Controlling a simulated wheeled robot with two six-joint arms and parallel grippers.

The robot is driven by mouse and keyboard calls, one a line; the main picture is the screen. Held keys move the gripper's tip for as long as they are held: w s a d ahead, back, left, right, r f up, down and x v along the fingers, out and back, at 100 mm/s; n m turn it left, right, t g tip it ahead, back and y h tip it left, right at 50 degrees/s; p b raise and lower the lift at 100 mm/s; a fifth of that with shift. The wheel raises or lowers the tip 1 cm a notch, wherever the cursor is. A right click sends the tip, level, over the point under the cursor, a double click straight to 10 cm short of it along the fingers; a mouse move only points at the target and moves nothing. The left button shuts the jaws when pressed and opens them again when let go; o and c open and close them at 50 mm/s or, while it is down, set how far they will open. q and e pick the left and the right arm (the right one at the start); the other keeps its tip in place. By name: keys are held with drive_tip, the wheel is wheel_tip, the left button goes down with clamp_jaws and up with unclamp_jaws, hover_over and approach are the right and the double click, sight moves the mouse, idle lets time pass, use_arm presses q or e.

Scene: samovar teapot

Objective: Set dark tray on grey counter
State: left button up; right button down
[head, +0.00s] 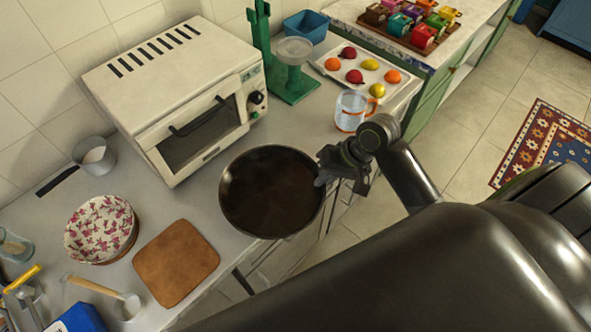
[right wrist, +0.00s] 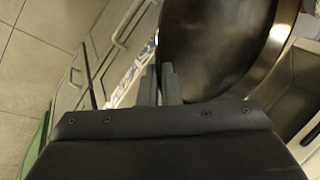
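The dark tray (head: 268,195) is round and shallow, with a thin raised rim. It lies roughly level in front of the oven, partly over the grey counter (head: 207,203) and partly past its front edge. I cannot tell whether it touches the counter. My right gripper (head: 324,172) is at the tray's right rim. In the right wrist view, its two fingers (right wrist: 161,84) are close together with the rim of the tray (right wrist: 215,45) between them. My left gripper is not in view.
A white toaster oven (head: 170,85) stands directly behind the tray. A brown board (head: 176,262) and a floral bowl (head: 98,228) are to the left. A glass mug (head: 350,110), a fruit tray (head: 378,72) and a green stand (head: 292,85) are at the back right.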

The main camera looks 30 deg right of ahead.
sight(297, 166)
drive_tip(key=w+a, duration=0.1)
drive_tip(key=w, duration=0.1)
drive_tip(key=w+a+p, duration=0.1)
drive_tip(key=w, duration=0.2)
drive_tip(key=w+a, duration=0.1)
drive_tip(key=w, duration=0.2)
drive_tip(key=shift+r, duration=0.15)
wheel_tip(297, 166, down, 3)
drive_tip(key=shift+r+p, duration=0.15)
drive_tip(key=shift+p, duration=0.25)
wheel_tip(297, 166, down, 3)
drive_tip(key=shift+f+p, duration=0.1)
drive_tip(key=shift+p, duration=0.2)
drive_tip(key=shift+w+f+p, duration=0.2)
drive_tip(key=shift+f+p, duration=0.1)
drive_tip(key=shift+f, duration=0.4)
drive_tip(key=c, duration=1.9)
unclamp_jaws()
